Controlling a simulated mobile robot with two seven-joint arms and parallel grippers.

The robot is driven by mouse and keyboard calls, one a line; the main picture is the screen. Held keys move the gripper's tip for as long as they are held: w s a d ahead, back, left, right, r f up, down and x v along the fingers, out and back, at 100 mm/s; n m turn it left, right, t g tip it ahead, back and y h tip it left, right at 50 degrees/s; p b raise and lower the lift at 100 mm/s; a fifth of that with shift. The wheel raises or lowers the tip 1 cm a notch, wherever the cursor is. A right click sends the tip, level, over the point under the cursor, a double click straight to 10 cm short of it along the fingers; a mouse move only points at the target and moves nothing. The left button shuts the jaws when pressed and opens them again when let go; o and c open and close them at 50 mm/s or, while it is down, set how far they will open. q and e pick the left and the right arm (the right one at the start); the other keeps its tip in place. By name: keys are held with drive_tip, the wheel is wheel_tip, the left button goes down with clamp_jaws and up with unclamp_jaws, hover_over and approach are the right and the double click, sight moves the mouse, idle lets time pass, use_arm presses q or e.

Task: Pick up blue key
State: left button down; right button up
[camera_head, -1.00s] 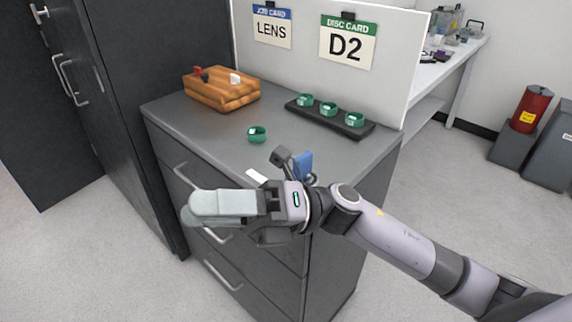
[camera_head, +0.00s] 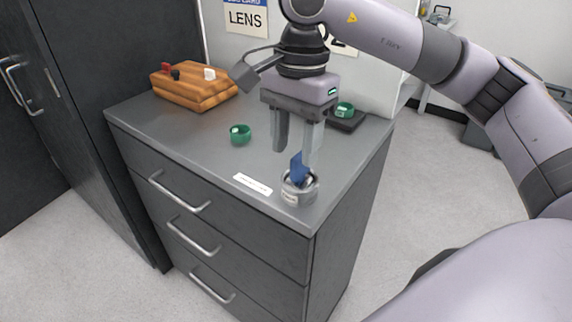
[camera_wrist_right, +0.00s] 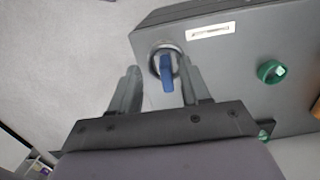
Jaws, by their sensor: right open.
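The blue key (camera_head: 299,167) stands upright in a round metal holder (camera_head: 299,190) at the front right corner of the grey cabinet top. My right gripper (camera_head: 296,158) points down over it, open, with its two fingers apart. In the right wrist view the blue key (camera_wrist_right: 167,72) lies between the two fingertips (camera_wrist_right: 160,74), with the metal holder (camera_wrist_right: 158,50) around its base. I cannot tell whether either finger touches it. My left gripper is not in view.
A white label (camera_head: 252,184) lies left of the holder. A green ring (camera_head: 240,134) sits behind it. A wooden block (camera_head: 193,85) with small pegs is at the back left. A dark tray (camera_head: 347,122) with a green ring is partly hidden behind my gripper.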

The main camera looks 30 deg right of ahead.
sight(300, 173)
drive_tip(key=shift+w+d+r+h, duration=0.15)
drive_tip(key=shift+d+r+h, duration=0.05)
drive_tip(key=shift+d, duration=0.2)
drive_tip(key=shift+w+d+r+h, duration=0.15)
drive_tip(key=shift+d+r+h, duration=0.05)
drive_tip(key=shift+d, duration=0.2)
drive_tip(key=shift+w+d+f, duration=0.1)
drive_tip(key=shift+w+f, duration=0.1)
drive_tip(key=shift+f, duration=1.55)
drive_tip(key=shift+w+d+f, duration=0.1)
drive_tip(key=shift+w+f, duration=0.05)
drive_tip(key=shift+f, duration=1.6)
clamp_jaws()
